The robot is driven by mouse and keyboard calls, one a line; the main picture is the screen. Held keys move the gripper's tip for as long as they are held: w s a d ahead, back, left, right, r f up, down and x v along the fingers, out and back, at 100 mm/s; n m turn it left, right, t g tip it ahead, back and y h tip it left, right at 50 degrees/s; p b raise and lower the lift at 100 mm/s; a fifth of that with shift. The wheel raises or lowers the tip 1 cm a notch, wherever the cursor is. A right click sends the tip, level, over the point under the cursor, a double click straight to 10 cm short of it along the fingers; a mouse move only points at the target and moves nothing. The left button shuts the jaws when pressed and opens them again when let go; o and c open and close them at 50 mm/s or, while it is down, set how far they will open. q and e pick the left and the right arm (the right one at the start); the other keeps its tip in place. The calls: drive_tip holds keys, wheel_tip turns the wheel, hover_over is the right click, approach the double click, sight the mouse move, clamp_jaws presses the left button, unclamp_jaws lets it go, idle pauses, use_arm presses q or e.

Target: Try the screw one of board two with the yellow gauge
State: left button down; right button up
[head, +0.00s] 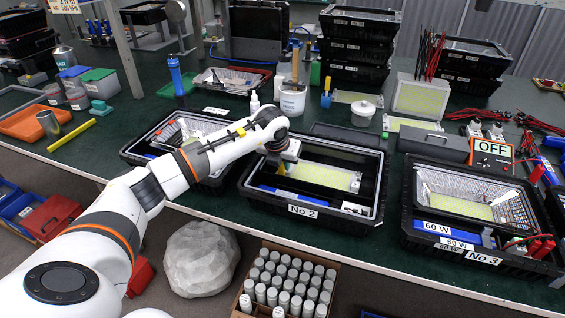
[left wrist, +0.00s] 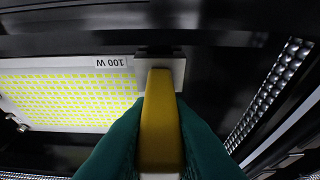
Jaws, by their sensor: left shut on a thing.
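The No 2 housing (head: 375,218) stands open on the bench, with a yellow-dotted LED board (head: 325,176) inside. The left wrist view shows this board (left wrist: 70,95), marked 100 W. My left gripper (head: 284,168) reaches down into this housing at the board's left end. Its dark green fingers (left wrist: 160,140) are shut on the yellow gauge (left wrist: 158,110). The gauge's far end lies over a small light plate (left wrist: 178,70) beside the board's edge; I cannot tell whether they touch. No screw head shows at the gauge's tip. My right gripper is out of view.
The No 3 housing (head: 478,260) stands to the right, and another open housing (head: 140,150) is close on the left. A blue bar lies along the front inside No 2. The switch box marked OFF (head: 491,150) is at the right. Black walls surround the gripper closely.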

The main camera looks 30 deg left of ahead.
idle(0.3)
use_arm(q)
wheel_tip(320, 180, up, 9)
drive_tip(key=p, duration=0.6)
